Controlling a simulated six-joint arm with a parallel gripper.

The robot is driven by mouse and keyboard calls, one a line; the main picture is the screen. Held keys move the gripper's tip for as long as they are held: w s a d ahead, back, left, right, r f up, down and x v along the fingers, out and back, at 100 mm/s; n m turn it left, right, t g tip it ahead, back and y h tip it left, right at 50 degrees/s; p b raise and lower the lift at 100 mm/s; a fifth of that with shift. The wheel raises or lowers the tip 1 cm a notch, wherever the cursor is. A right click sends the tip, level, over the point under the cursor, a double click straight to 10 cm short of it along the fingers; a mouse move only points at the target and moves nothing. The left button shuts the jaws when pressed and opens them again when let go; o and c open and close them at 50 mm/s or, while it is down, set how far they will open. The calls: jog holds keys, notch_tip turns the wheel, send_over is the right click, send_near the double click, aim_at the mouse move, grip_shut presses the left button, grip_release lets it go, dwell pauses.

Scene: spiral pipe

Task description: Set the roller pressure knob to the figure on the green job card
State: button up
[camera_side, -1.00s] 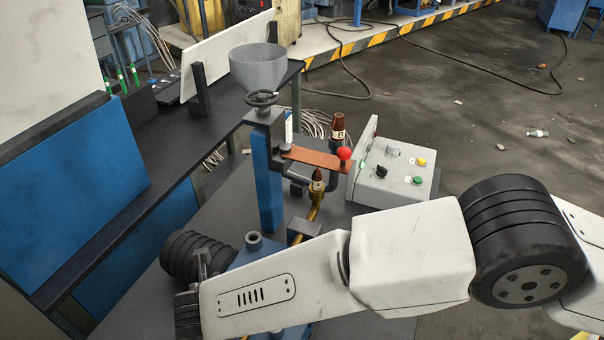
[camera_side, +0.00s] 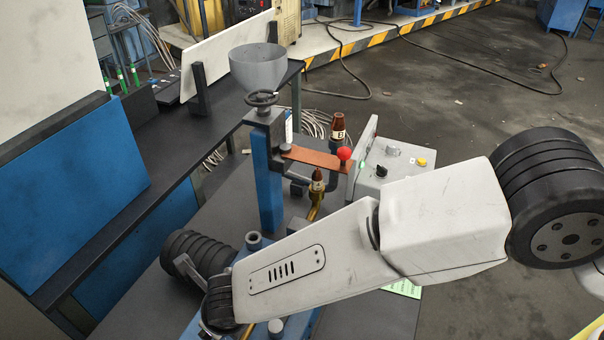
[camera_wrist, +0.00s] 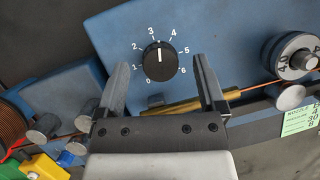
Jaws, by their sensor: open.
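The black roller pressure knob (camera_wrist: 159,61) sits on a blue plate, ringed by white figures 0 to 6. Its white pointer line points almost straight up, between 3 and 4. My gripper (camera_wrist: 162,65) is open, with its fingertips apart at the left and right of the knob in the wrist view. Contact cannot be judged. The green job card (camera_wrist: 300,118) is cut off at the wrist view's right edge and its small print is hard to read. A strip of it shows in the side view (camera_side: 404,289) under my arm. My gripper and the knob are hidden there.
A grey roller wheel marked 4.0 (camera_wrist: 296,57) stands right of the knob. A brass tube (camera_wrist: 180,104) lies below it. A copper coil (camera_wrist: 14,120) and grey posts are at left. In the side view, a red-knobbed lever (camera_side: 344,153) and control box (camera_side: 378,180) stand behind my arm.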

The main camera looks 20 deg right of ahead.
jog(key=v, duration=0.7)
jog(key=w+d+m, duration=0.2)
jog(key=d+m, duration=0.1)
jog(key=d, duration=0.1)
jog(key=w+d+r+m, duration=0.1)
jog(key=d+m, duration=0.2)
jog(key=d, duration=0.1)
jog(key=w+d+r+m, duration=0.1)
jog(key=w+d+m, duration=0.1)
jog(key=d+m, duration=0.2)
jog(key=shift+w+d+r+g+h, duration=0.1)
jog(key=shift+w+d+g+h, duration=0.2)
jog(key=shift+w+d+h, duration=0.1)
jog(key=d+r+m, duration=0.1)
jog(key=d+m, duration=1.1)
jog(key=d, duration=0.3)
jog(key=shift+w+d+r+h, duration=0.15)
jog(key=shift+w+r+h, duration=0.15)
jog(key=shift+r, duration=0.1)
